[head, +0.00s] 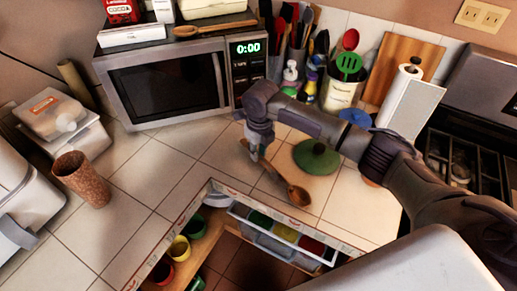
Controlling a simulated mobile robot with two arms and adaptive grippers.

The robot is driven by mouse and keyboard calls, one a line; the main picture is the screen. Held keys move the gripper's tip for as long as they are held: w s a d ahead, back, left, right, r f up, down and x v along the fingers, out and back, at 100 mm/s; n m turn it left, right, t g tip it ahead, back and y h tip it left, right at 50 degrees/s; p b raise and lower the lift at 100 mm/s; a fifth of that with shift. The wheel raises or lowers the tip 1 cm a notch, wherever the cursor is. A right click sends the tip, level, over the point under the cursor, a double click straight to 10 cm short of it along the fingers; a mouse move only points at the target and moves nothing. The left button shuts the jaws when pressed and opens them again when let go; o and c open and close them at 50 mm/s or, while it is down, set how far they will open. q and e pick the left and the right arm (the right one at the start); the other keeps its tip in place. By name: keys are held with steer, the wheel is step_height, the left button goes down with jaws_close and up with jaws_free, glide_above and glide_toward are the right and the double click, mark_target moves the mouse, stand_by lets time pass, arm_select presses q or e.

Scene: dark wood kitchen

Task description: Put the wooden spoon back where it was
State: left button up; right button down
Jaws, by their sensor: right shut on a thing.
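My right gripper (253,150) reaches in from the right and is shut on a wooden spoon (299,195). It grips the spoon by the handle, over the tiled counter in front of the microwave. The spoon's bowl points down and to the right, near the counter's inner corner. I cannot tell whether the spoon touches the tiles. Another wooden spoon (215,28) lies on top of the microwave (168,82). My left gripper is out of view.
A green lid (316,157) lies right of the held spoon. Utensil holders (341,92) and a paper towel roll (398,94) stand behind my arm. An open drawer (277,240) with coloured containers is below the corner. A brown cup (82,179) stands left, with clear tiles between.

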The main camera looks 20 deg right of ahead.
steer(key=shift+f, duration=0.2)
steer(key=c, duration=1)
jaws_free()
steer(key=shift+c, duration=0.2)
step_height(320, 180, up, 12)
steer(key=b, duration=0.2)
steer(key=shift+s+r, duration=0.15)
steer(key=shift+s, duration=0.1)
